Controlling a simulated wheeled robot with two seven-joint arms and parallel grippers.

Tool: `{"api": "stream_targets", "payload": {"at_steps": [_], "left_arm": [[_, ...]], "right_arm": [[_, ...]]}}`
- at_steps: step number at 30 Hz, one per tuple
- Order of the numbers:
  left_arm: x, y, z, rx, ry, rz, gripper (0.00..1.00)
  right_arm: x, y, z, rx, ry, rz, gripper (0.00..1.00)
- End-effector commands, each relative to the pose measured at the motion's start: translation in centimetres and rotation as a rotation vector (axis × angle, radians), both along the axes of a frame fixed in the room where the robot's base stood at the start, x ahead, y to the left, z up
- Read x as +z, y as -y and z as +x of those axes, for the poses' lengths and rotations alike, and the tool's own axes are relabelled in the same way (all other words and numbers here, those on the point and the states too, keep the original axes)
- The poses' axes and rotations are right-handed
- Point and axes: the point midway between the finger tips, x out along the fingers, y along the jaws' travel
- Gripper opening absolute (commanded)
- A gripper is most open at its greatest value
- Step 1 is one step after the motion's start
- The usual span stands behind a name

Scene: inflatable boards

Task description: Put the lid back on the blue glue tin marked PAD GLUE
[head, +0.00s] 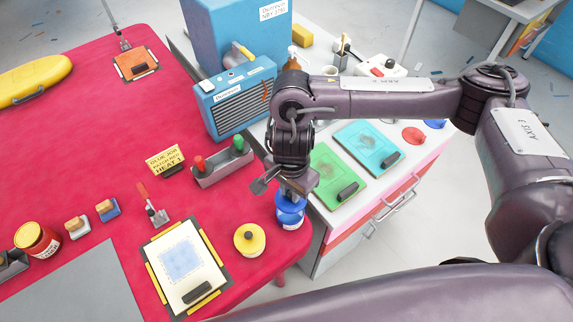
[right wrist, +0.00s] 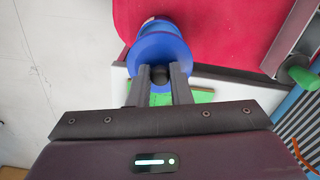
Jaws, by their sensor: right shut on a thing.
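The blue glue tin (head: 291,222) stands at the right front corner of the red table, with part of a pale label showing. My right gripper (head: 290,191) is directly above it, pointing down. Its two fingers (right wrist: 158,78) are shut on the dark knob of a blue lid (right wrist: 152,48). The lid also shows in the head view (head: 289,204), over the top of the tin. In the right wrist view part of the blue tin (right wrist: 160,24) shows just beyond the lid. I cannot tell whether the lid touches the rim. My left gripper is not in view.
A yellow round lid (head: 249,238) with a dark knob is close to the left of the tin. A framed pad (head: 184,262) lies further left. A grey holder (head: 222,167) with red and green handles stands behind. The white cabinet (head: 345,240) is close on the right.

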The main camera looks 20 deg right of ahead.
Motion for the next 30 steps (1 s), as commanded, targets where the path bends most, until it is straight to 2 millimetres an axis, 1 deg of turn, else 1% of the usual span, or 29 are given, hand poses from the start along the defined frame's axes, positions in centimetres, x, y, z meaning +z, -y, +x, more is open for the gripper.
{"api": "stream_targets", "payload": {"at_steps": [2, 8, 14, 22, 27, 30], "left_arm": [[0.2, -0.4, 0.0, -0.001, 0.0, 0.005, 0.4], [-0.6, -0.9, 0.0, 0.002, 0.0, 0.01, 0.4], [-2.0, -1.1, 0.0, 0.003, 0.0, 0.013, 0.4], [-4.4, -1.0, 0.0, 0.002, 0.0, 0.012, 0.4], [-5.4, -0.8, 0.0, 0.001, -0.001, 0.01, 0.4], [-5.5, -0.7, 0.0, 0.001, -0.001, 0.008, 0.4]], "right_arm": [[0.0, 0.0, -0.2, 0.001, 0.002, 0.001, 0.0], [-1.0, 0.0, -0.3, 0.001, 0.002, 0.002, 0.0], [-2.7, 0.0, -0.2, 0.0, 0.002, 0.0, 0.0], [-5.4, 0.0, -0.2, 0.001, 0.002, 0.0, 0.0], [-6.4, 0.0, -0.2, 0.001, 0.003, 0.001, 0.0], [-6.5, 0.0, -0.2, 0.001, 0.003, 0.001, 0.0]]}}
